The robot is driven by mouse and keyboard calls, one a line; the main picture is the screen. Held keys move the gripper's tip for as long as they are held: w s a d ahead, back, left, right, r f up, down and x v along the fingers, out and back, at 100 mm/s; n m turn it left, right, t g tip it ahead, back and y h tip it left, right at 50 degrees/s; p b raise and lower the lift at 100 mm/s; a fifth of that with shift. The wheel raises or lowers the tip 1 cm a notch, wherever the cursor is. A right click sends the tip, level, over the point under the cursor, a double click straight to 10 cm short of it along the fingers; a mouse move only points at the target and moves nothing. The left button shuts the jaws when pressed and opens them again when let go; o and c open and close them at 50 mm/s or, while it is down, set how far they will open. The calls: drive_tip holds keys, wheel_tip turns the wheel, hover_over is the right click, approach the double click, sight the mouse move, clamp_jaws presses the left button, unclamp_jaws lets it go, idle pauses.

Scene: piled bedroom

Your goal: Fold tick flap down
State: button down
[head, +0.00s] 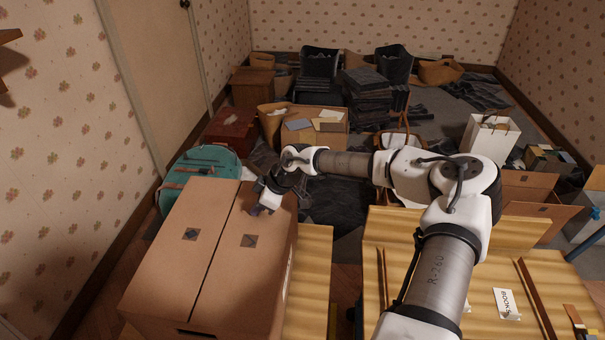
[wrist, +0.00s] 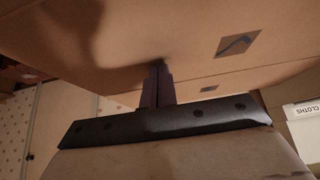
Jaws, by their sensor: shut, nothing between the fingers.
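A large brown cardboard box (head: 175,265) stands at the lower left in the head view. Its right top flap bears a dark square with a tick; this tick flap (head: 236,275) lies about level with the left flap (head: 172,268), which has a different dark mark. A narrow dark seam runs between them. My gripper (head: 258,210) is shut and empty at the far part of the tick flap. In the wrist view, its closed fingers (wrist: 158,70) meet or nearly meet the flap surface, with the tick mark (wrist: 238,45) to their right. Whether they touch is hard to tell.
A teal suitcase (head: 208,162) stands just behind the box. Yellowish wooden boards (head: 315,270) lie to its right, one with a BOOKS label (head: 507,303). Piled boxes and dark stacks (head: 370,98) crowd the back. A white bag (head: 488,138) stands at right.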

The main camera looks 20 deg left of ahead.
wheel_tip(320, 180, up, 8)
drive_tip(key=p, duration=0.5)
idle(0.6)
